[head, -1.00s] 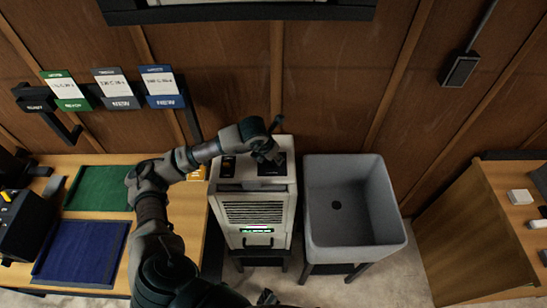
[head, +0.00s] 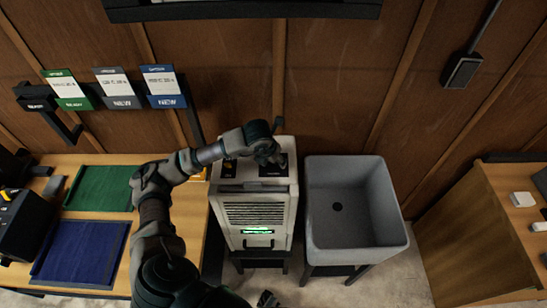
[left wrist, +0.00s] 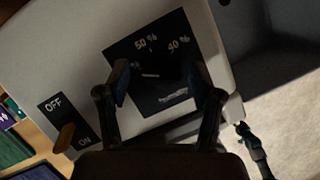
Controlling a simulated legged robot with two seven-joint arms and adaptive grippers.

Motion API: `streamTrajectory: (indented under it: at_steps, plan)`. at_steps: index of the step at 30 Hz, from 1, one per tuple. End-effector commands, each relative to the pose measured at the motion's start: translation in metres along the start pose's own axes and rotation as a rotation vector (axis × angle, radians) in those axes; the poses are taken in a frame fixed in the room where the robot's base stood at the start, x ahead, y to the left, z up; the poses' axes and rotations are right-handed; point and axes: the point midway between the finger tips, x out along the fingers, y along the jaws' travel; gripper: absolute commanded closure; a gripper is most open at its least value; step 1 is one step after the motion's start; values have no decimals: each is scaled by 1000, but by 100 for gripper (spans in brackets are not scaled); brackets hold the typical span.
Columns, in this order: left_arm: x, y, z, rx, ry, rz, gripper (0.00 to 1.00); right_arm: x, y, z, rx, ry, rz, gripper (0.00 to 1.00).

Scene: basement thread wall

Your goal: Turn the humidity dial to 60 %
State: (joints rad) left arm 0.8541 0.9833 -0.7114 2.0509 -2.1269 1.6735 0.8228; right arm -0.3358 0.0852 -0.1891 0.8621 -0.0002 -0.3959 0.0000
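Other markings are hidden or too dark. A short pale mark (left wrist: 150,75) shows at the middle of the panel; the dial's outline is hard to make out. My left gripper (left wrist: 158,72) is open, its two fingers on either side of that mark. I cannot tell whether they touch the dial. In the head view my left gripper (head: 275,162) covers part of the panel. My right gripper (head: 268,298) shows small at the bottom edge.
An OFF/ON switch (left wrist: 64,137) with an orange lever is beside the dial panel. A lit display (head: 257,231) is on the unit's front. A grey sink (head: 397,235) stands right of the unit; a wooden bench (head: 110,217) with green and blue mats is left.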

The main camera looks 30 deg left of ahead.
Motion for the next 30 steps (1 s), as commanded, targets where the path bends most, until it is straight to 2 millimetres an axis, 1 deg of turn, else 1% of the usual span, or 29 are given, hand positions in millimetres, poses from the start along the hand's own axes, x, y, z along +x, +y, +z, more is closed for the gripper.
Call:
streamTrajectory:
  at_steps: [7, 11, 14, 18, 22, 24, 27, 30]
  plan:
    - [-2, 0, 3, -1, -7, -1, 33, 0, 0, 2, -1, -3, -1, 60]
    - [-12, -1, 4, -1, -10, -2, 33, 0, 0, 2, -1, -3, -1, 60]
    - [-31, 0, 4, 0, -13, -2, 33, 0, 0, 2, -1, -2, -1, 60]
    - [-63, 1, 3, 0, -12, -2, 33, 0, 0, 2, 0, -1, -1, 60]
    - [-90, 2, 2, -1, -11, -2, 33, 0, 0, 1, 0, -1, -1, 60]
    - [-101, 2, 2, -1, -9, -2, 33, 0, 0, 1, 0, -1, -1, 60]
    - [-112, 2, 2, -1, -6, -2, 33, 0, 0, 1, 0, -1, -1, 60]
    - [-118, 2, 1, -1, -6, -3, 33, 0, 0, 1, 0, -1, -1, 60]
